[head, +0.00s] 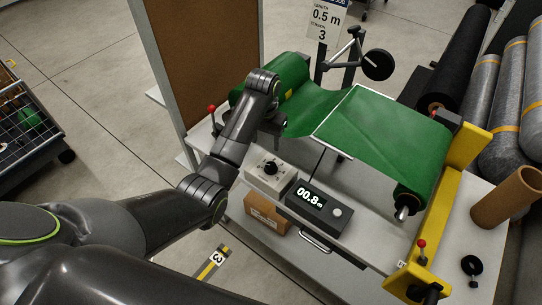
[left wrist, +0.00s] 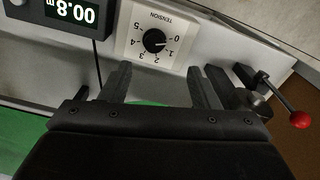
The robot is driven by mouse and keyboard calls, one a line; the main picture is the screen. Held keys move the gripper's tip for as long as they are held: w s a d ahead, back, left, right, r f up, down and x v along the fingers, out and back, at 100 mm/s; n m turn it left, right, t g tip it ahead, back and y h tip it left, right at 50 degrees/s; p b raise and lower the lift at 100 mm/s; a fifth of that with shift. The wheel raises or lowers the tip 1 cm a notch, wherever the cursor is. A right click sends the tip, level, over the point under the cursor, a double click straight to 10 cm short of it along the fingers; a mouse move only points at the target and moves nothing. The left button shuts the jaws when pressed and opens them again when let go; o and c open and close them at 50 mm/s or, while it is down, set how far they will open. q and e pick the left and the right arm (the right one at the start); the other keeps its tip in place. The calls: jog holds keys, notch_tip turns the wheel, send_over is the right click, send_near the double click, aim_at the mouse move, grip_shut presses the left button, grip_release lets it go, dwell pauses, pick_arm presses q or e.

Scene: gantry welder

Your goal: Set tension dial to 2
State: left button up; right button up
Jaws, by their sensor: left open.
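The tension dial is a black knob (left wrist: 154,41) on a pale box (head: 270,172) at the front of the machine. In the left wrist view it appears upside down, with a scale from 0 to 5. Its white pointer is on the 0-to-1 side; the exact reading is hard to tell. My left gripper (left wrist: 158,78) is open and empty, its fingers apart from the knob, which shows beyond the gap between them. In the head view the left wrist (head: 262,85) is above and behind the dial box; its fingers are hard to make out. My right gripper is not in view.
A length counter (head: 320,205) reading 00.8 m stands right of the dial box. A red-tipped lever (left wrist: 298,119) is near the left gripper. Green sheet (head: 385,130) covers the machine bed. A sign (head: 325,18) shows 0.5 m and 3. A yellow frame (head: 445,205) bounds the right.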

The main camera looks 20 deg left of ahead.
pick_arm(q)
notch_tip(320, 180, up, 4)
jog(key=w+d, duration=0.1)
jog(key=b, duration=0.5)
send_near(271, 165)
notch_tip(271, 165, down, 9)
jog(key=shift+w+r+p, duration=0.1)
jog(key=shift+p, duration=0.55)
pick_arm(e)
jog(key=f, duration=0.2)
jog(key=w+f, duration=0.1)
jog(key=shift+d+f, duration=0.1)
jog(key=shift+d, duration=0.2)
pick_arm(q)
jog(key=shift+c, duration=0.4)
jog(key=c, duration=0.9)
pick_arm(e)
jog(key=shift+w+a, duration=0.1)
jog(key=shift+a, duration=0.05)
